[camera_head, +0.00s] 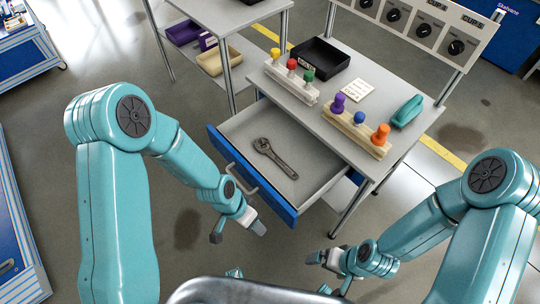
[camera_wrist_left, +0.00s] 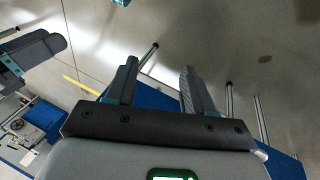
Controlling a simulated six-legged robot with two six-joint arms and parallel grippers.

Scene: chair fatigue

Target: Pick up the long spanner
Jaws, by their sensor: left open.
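The long spanner (camera_head: 275,160), dark grey metal, lies flat in the open drawer (camera_head: 232,128) of the workbench, its wider head toward the upper left. My left gripper (camera_head: 238,232) is open and empty, outside the drawer, in front of the blue drawer front and its handle. The spanner does not show in that view. My right gripper (camera_head: 319,272) is in front of the bench, lower right of the drawer, with its fingers apart and empty.
The bench top (camera_head: 340,88) holds a black tray (camera_head: 318,60), two racks of coloured knobs, a white card (camera_head: 357,90) and a teal case (camera_head: 407,110). The blue drawer front (camera_head: 250,178) has a handle (camera_head: 242,178). A bench leg (camera_head: 350,208) stands right of the drawer.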

